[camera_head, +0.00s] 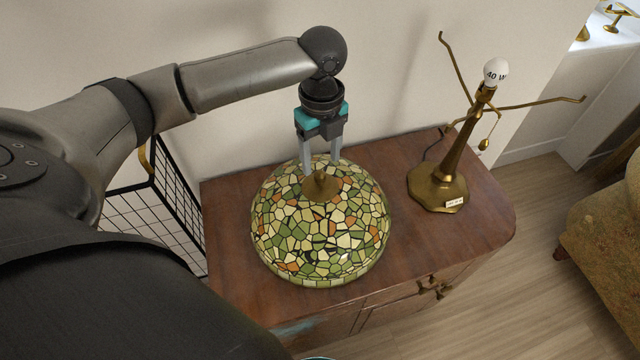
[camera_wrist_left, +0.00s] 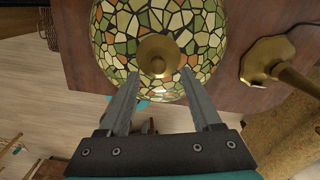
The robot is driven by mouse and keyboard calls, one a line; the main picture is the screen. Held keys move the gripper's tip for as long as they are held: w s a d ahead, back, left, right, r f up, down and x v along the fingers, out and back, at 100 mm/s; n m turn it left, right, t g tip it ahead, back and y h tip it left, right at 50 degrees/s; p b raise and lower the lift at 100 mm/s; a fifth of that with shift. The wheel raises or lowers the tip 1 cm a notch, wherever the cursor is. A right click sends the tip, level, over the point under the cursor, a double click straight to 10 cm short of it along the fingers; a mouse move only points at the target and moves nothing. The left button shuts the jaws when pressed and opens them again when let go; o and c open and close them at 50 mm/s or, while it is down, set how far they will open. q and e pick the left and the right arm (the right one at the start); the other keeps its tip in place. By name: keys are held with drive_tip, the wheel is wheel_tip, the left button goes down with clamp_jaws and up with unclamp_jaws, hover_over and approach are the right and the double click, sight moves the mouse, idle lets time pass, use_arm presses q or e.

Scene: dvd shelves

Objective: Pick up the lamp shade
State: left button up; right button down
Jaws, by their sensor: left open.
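The lamp shade (camera_head: 318,235) is a dome of green, cream and orange glass pieces. It rests on the wooden cabinet top, with a brass cap (camera_head: 321,186) at its crown. It also fills the upper middle of the left wrist view (camera_wrist_left: 118,40), its brass cap (camera_wrist_left: 158,55) just ahead of the fingers. My left gripper (camera_head: 321,170) points down at the crown from the back. Its fingers (camera_wrist_left: 158,85) are open, apart on either side of the line to the cap, with nothing seen held between them.
The brass lamp base (camera_head: 440,188) with a bulb and thin arms stands right of the shade on the cabinet (camera_head: 400,255). A black wire rack (camera_head: 150,205) is at the left. A patterned armchair (camera_head: 605,250) stands at the right. The wall is close behind.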

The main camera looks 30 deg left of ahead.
sight(320, 172)
use_arm(q)
drive_tip(key=shift+s+f+b, duration=0.15)
drive_tip(key=shift+f+b, duration=0.55)
drive_tip(key=shift+f, duration=2.05)
drive_tip(key=shift+c, duration=0.2)
clamp_jaws()
drive_tip(key=shift+a+r, duration=0.1)
drive_tip(key=shift+r, duration=0.1)
